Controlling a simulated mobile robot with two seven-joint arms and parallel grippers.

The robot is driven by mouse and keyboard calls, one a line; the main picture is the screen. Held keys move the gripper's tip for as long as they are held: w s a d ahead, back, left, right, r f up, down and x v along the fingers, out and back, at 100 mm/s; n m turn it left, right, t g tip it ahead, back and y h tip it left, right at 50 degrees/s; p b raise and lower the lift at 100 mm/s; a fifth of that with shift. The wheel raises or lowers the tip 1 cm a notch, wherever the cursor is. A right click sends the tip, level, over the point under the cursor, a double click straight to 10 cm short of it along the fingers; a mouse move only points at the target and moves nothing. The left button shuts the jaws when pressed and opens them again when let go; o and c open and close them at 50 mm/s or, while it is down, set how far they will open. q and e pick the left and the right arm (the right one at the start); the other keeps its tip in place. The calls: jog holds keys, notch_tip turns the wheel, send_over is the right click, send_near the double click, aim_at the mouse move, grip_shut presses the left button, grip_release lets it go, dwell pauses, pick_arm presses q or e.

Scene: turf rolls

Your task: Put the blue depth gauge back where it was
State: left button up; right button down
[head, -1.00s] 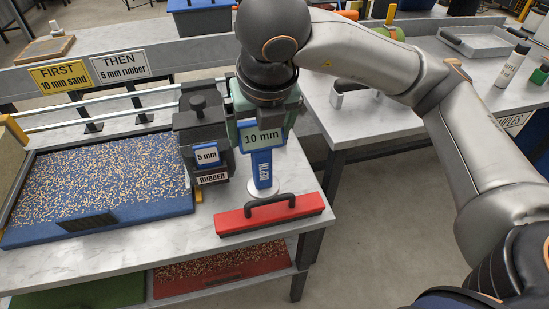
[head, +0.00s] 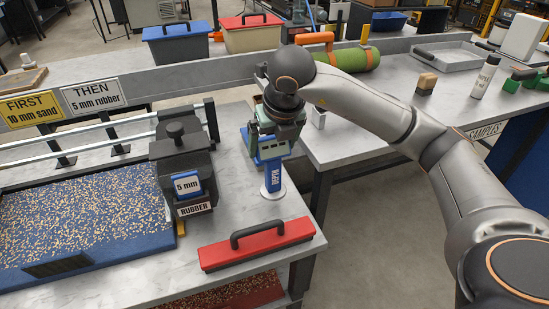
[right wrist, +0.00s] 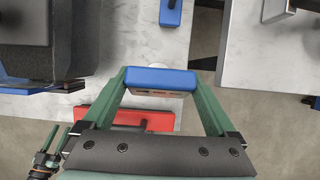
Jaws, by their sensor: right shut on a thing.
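The blue depth gauge (head: 271,175) stands upright in the head view, with its "DEPTH" label facing me and a pale round foot below. My right gripper (head: 272,150) is shut on its upper part. In the right wrist view the gauge's blue top (right wrist: 163,77) sits between the tips of the green fingers. I cannot tell whether the foot touches the bench (head: 235,205). A small blue piece (right wrist: 171,12) lies ahead on the bench in the right wrist view.
The dark rubber hopper (head: 186,160) with a "5 mm" tag stands left of the gauge. A gap separates the right-hand table (head: 350,140), which holds a green roll (head: 350,58).

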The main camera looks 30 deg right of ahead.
jog(key=shift+w+d+f, duration=0.15)
jog(key=shift+d+f, duration=0.1)
jog(key=shift+f, duration=0.05)
jog(key=shift+w+d+f, duration=0.1)
jog(key=shift+d+f, duration=0.05)
jog(key=shift+f, duration=1.6)
grip_release()
jog(key=shift+f, duration=0.1)
jog(key=p+v, duration=0.1)
jog(key=v, duration=1.1)
